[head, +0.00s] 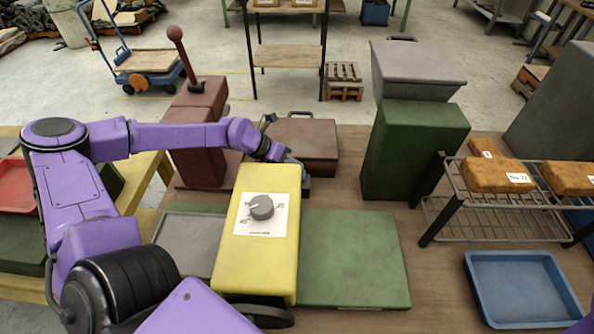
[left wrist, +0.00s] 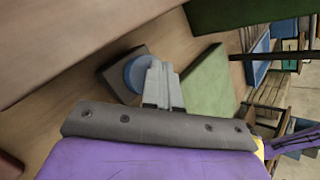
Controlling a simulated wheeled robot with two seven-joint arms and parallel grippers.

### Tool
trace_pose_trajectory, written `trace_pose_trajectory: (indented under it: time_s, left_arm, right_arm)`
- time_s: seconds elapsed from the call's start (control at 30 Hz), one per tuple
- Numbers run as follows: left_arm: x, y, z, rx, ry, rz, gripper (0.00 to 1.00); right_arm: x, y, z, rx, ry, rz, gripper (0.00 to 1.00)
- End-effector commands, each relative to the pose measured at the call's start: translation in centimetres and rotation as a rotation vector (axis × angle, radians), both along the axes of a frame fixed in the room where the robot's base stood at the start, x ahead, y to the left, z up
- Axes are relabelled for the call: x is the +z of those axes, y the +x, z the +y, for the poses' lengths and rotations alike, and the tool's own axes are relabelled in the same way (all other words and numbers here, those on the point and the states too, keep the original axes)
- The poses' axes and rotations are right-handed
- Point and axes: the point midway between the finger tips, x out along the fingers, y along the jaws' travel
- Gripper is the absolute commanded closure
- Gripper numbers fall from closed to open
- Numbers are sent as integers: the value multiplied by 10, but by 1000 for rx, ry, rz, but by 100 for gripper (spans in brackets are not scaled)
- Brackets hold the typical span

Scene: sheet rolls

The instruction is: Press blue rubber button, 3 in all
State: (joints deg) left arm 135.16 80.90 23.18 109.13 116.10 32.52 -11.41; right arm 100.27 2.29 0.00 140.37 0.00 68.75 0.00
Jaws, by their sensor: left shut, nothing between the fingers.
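The blue rubber button (left wrist: 133,72) is a round blue cap on a dark box-shaped base (left wrist: 116,76) in the left wrist view. My left gripper (left wrist: 156,64) is shut with nothing between its fingers. Its fingertips overlap the button's right part in that view; I cannot tell whether they touch it. In the head view my left gripper (head: 293,163) reaches behind the top right of the yellow box, and the button cannot be made out there. My right gripper is not in view.
A yellow box (head: 270,185) with a grey dial stands right in front of the gripper. A dark red case (head: 318,145) lies behind it. A green block (head: 413,150), a wire rack (head: 470,215) and a blue tray (head: 522,290) stand to the right. A green plate (head: 350,260) lies low in front.

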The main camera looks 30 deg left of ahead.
Motion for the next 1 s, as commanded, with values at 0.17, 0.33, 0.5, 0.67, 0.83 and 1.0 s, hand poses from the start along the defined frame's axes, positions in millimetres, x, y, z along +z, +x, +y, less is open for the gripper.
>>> trace_pose_trajectory:
  time_s: [0.17, 0.33, 0.5, 0.67, 0.83, 1.0]
  left_arm:
    - [-4, -1, 0, 0, 0, 2, 100]
    - [-6, -1, 0, -1, 0, 3, 100]
    - [-6, -1, 0, 0, 0, 4, 100]
    - [-6, -1, 0, 0, 0, 4, 100]
    - [-2, -1, 0, 0, 0, 4, 100]
    - [9, -1, 0, 0, 0, 4, 100]
  right_arm:
    - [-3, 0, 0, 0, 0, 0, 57]
    - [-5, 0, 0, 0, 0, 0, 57]
    - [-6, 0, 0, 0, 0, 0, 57]
    - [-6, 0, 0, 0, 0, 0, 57]
    - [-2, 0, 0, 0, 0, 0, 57]
    - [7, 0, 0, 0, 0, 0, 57]
